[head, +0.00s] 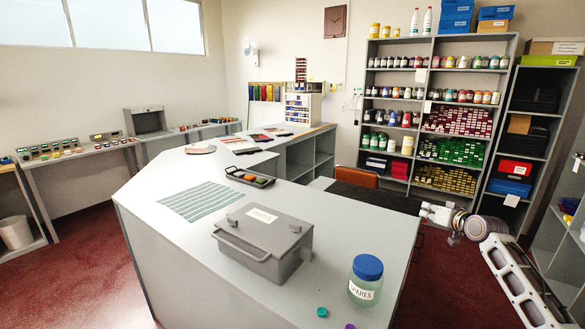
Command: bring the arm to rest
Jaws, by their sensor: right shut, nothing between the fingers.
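My right arm comes in from the lower right. My right gripper (428,211) is shut and empty. My left gripper is not in view.
A grey lidded box (262,245) with a handle and a "SPARES" jar (366,280) with a blue lid stand on the near counter. A small tray (250,177) and a striped sheet (197,201) lie farther back. An orange-brown chair (356,177) and filled shelves (435,110) stand behind.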

